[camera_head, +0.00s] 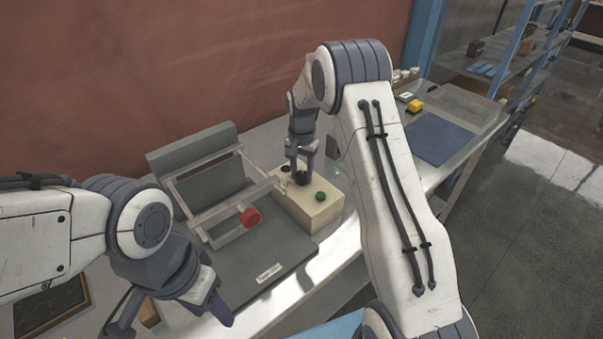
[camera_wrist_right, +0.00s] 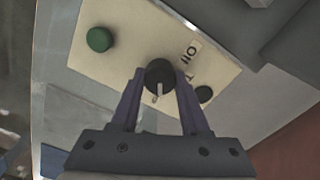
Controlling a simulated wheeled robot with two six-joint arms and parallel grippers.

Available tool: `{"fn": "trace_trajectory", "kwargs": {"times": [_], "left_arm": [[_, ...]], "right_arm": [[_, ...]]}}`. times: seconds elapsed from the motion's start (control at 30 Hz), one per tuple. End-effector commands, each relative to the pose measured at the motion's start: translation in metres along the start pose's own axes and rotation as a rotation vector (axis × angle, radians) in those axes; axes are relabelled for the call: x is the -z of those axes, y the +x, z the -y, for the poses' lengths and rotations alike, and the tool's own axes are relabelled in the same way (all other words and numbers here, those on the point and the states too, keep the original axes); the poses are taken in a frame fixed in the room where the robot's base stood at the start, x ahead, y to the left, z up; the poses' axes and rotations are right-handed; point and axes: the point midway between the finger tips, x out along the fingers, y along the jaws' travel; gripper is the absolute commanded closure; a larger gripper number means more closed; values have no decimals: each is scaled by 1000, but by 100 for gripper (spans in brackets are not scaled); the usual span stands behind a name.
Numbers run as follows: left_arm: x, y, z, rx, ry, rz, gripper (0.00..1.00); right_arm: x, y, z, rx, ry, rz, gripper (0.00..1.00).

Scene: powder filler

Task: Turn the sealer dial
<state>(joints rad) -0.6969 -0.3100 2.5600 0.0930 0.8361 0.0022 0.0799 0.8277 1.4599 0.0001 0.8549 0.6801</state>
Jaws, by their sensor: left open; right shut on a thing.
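The sealer's cream control box (camera_head: 316,209) stands at the right of the grey sealer (camera_head: 262,255). In the head view the right gripper (camera_head: 301,172) comes down on the box from above and partly hides the dial. My left gripper (camera_head: 172,318) is open and empty, at the lower left in front of the sealer.
A green button (camera_wrist_right: 99,39) and a smaller black knob (camera_wrist_right: 204,94) flank the dial on the box. The sealer's frame with a red knob (camera_head: 250,217) stands tilted up. A blue mat (camera_head: 438,138) and a yellow item (camera_head: 415,105) lie further right.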

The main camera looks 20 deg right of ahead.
Motion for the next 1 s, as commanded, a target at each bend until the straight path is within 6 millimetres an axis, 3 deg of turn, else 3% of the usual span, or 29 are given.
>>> {"fn": "trace_trajectory", "kwargs": {"times": [0.67, 0.7, 0.73, 0.77, 1.0], "left_arm": [[0, 0, 0, 0, 0, 0, 50], [0, 0, 0, 0, 0, 0, 50], [0, 0, 0, 0, 0, 0, 50], [0, 0, 0, 0, 0, 0, 50], [0, 0, 0, 0, 0, 0, 50]], "right_arm": [[1, -2, 1, 3, 61, -4, 100], [1, -2, 1, 3, 61, -4, 43], [1, -2, 1, 3, 61, -4, 32], [1, -2, 1, 3, 60, -4, 25], [0, -1, 0, 1, 59, -2, 25]]}}
